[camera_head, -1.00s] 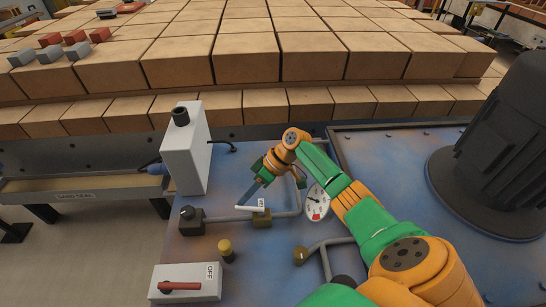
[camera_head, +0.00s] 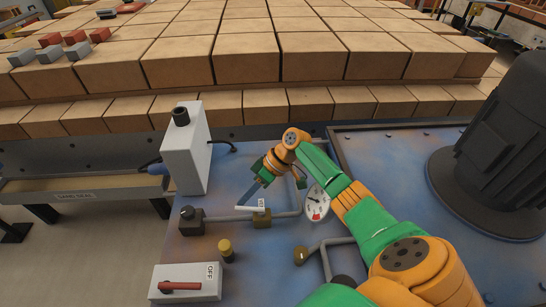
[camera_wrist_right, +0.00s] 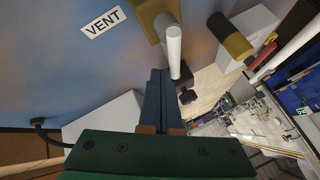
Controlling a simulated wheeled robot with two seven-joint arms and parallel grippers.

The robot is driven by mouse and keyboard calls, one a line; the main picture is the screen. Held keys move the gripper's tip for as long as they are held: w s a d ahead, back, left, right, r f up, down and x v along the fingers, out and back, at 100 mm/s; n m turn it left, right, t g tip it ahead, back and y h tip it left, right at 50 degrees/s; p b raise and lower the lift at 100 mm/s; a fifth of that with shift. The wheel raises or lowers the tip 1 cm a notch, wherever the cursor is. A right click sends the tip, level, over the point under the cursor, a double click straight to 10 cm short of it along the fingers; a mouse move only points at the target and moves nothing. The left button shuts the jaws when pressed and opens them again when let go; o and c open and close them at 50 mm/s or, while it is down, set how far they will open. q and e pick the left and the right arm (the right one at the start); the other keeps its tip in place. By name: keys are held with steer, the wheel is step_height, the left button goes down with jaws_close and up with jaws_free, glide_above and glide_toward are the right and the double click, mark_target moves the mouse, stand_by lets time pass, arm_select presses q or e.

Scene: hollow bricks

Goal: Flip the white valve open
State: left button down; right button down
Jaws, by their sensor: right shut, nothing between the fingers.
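The white valve handle (camera_head: 250,208) is a thin white lever on a brass valve body (camera_head: 262,220) set in a grey pipe on the blue panel. In the head view it lies roughly level, pointing left. In the right wrist view the white handle (camera_wrist_right: 174,52) stands just right of my fingertips, with a VENT label (camera_wrist_right: 103,22) beyond. My right gripper (camera_head: 244,200) has its blue fingers shut and empty, close by the handle's left end. The closed fingers also show in the wrist view (camera_wrist_right: 160,75). I cannot tell whether they touch the handle. My left gripper is out of view.
A white box (camera_head: 186,150) stands left of the valve. A dark knob (camera_head: 190,221), a yellow knob (camera_head: 226,250), a gauge (camera_head: 316,203) and a red-handled OFF switch box (camera_head: 185,283) surround it. A large black motor (camera_head: 500,150) stands at right; brick stacks fill the back.

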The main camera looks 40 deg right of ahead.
steer(key=v, duration=0.7)
stand_by(0.6)
